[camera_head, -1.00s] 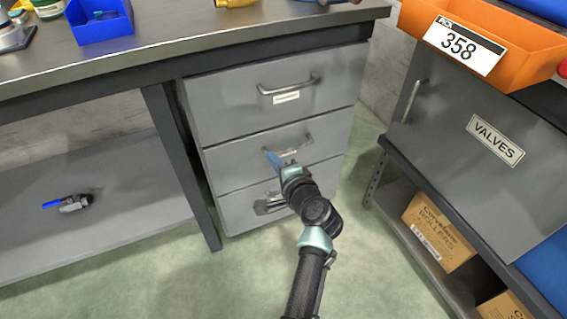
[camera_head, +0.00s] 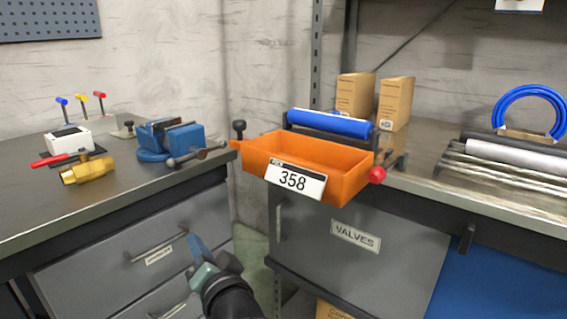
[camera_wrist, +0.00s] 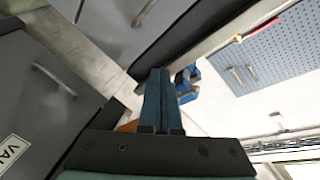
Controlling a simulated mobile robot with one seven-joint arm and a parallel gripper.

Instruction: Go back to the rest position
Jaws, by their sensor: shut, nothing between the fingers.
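In the wrist view the shut fingers (camera_wrist: 156,75) stand in the middle of the picture, apart from any surface. My arm comes up from the bottom edge of the head view.
The orange bin marked 358 (camera_head: 350,183) juts out over the right bench's front edge, near my gripper. A blue vise (camera_head: 182,140) and a brass valve with a red handle (camera_head: 88,170) are on the left bench. Drawer handles (camera_head: 155,247) stick out.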

